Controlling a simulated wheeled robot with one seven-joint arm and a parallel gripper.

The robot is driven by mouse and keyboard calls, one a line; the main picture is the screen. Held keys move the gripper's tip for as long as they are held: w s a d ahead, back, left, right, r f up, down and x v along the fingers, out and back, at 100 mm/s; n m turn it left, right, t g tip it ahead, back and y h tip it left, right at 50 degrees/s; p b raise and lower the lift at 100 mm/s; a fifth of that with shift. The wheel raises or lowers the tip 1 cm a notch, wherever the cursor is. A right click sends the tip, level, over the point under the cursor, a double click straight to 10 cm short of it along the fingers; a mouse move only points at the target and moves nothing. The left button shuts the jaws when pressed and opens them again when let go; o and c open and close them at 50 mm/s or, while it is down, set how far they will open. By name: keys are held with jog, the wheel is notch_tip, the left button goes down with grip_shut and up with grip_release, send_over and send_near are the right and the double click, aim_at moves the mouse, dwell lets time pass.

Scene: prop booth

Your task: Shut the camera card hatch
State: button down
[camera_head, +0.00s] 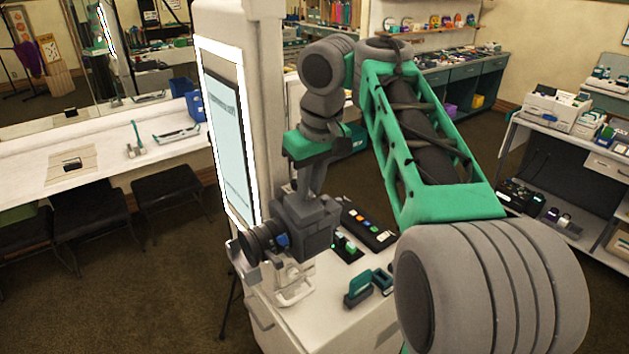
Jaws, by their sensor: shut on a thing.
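A dark grey camera (308,232) sits above the white counter, its black lens pointing to the lower left. A small blue part shows beside the lens. The card hatch cannot be made out from this side. My gripper (310,190) comes down from above onto the top of the camera. Its jaws are shut at the camera body, with the fingertips partly hidden against it. I cannot tell exactly which part is between them. A pale bracket (293,290) stands beneath the camera.
The white counter (325,310) holds a black strip with coloured buttons (368,226), small green blocks (345,245) and a teal-handled item (358,288). A tall lit panel (228,135) stands close on the left. My arm hides part of the right side.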

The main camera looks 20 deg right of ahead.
jog(key=shift+f, duration=0.15)
jog(key=c, duration=1.3)
grip_release()
jog(key=shift+c, duration=0.2)
